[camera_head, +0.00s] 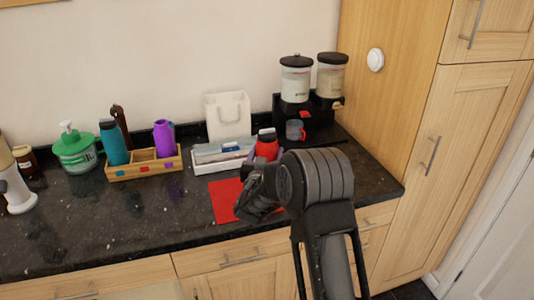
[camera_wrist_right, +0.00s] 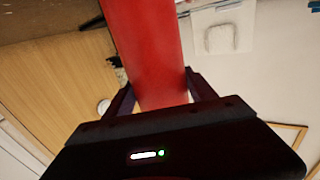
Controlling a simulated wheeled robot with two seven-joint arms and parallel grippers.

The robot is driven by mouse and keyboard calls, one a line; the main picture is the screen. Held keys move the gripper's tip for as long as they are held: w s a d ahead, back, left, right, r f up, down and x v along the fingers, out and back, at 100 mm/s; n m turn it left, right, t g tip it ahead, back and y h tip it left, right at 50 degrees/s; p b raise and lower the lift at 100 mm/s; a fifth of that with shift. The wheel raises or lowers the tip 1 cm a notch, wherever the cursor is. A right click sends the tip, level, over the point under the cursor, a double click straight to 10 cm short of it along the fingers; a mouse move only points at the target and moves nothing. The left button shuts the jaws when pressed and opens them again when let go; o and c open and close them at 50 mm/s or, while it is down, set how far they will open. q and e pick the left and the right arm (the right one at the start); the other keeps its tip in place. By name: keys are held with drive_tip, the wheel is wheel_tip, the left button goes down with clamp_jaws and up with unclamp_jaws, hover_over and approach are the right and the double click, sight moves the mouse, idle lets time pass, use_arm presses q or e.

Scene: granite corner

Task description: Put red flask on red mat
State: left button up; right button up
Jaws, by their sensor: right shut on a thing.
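The red flask (camera_head: 267,146) has a black cap and is close to upright in my right gripper (camera_head: 258,163). The gripper is shut on it, and my arm hides its lower part. In the right wrist view the red flask (camera_wrist_right: 148,55) runs up between the two fingers of the gripper (camera_wrist_right: 160,98). The red mat (camera_head: 224,200) lies flat on the dark counter, partly hidden by my gripper and arm. The flask shows just beyond the mat's far right side; whether its base touches anything cannot be seen. My left gripper is not in view.
A wooden box (camera_head: 118,173) with a teal flask (camera_head: 113,142) and a purple flask (camera_head: 163,138) is left. The front left counter is clear.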

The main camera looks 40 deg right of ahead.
drive_tip(key=o, duration=1.8)
drive_tip(key=shift+o, duration=0.2)
drive_tip(key=shift+s+a, duration=0.1)
drive_tip(key=b+v, duration=0.2)
drive_tip(key=v, duration=0.9)
drive_tip(key=shift+s+a+b, duration=0.2)
drive_tip(key=shift+a+b, duration=0.1)
drive_tip(key=shift+b, duration=0.1)
